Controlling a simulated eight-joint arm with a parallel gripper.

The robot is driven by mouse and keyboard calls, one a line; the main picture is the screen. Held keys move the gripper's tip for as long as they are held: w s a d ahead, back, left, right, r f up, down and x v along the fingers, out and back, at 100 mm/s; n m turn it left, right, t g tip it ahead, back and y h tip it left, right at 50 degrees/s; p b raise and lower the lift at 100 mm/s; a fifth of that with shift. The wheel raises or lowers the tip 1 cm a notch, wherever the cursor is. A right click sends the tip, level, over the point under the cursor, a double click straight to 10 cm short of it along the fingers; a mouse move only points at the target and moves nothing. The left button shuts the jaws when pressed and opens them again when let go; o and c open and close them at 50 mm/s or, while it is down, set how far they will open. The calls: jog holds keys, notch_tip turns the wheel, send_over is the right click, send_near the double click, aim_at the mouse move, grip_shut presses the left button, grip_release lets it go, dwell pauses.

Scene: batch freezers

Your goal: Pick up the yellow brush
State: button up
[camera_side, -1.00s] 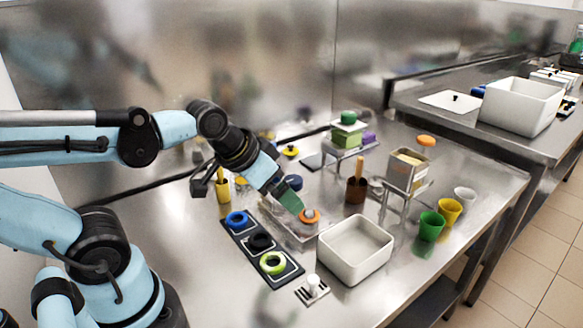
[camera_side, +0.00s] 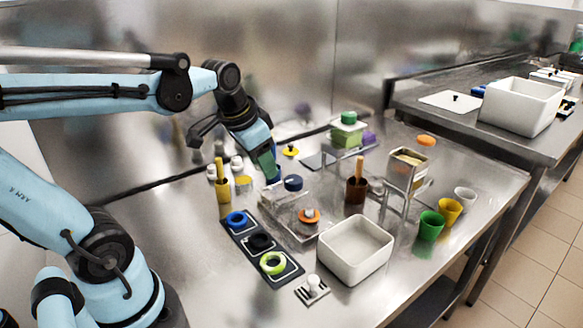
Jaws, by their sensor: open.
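A yellow upright piece with a thin tan-yellow handle, which looks like the yellow brush (camera_side: 223,188), stands at the left of the steel table, behind the ring tray. I cannot tell whether its lower part is a brush head or a holder. My gripper (camera_side: 270,173) points down, to the right of it and a little higher in the picture, with a green finger showing. It is open and apart from the brush. Nothing shows held between its fingers.
A black tray (camera_side: 289,279) with blue, black and green rings lies in front. A clear box (camera_side: 289,227) with orange and dark blue knobs sits close below my gripper. A brown holder with a handle (camera_side: 357,190), a white bin (camera_side: 323,256) and small steel stands are right.

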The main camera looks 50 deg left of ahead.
jog(key=a+r+g, duration=0.2)
jog(key=a, duration=0.5)
jog(key=m+g+h, duration=0.1)
jog(key=g, duration=0.1)
send_over(221, 177)
jog(key=shift+w+a+r, duration=0.1)
jog(key=shift+w, duration=0.1)
jog(key=shift+a+f, duration=0.15)
jog(key=shift+f, duration=2.85)
jog(key=shift+a+f, duration=0.15)
jog(key=shift+f, duration=2.85)
grip_shut()
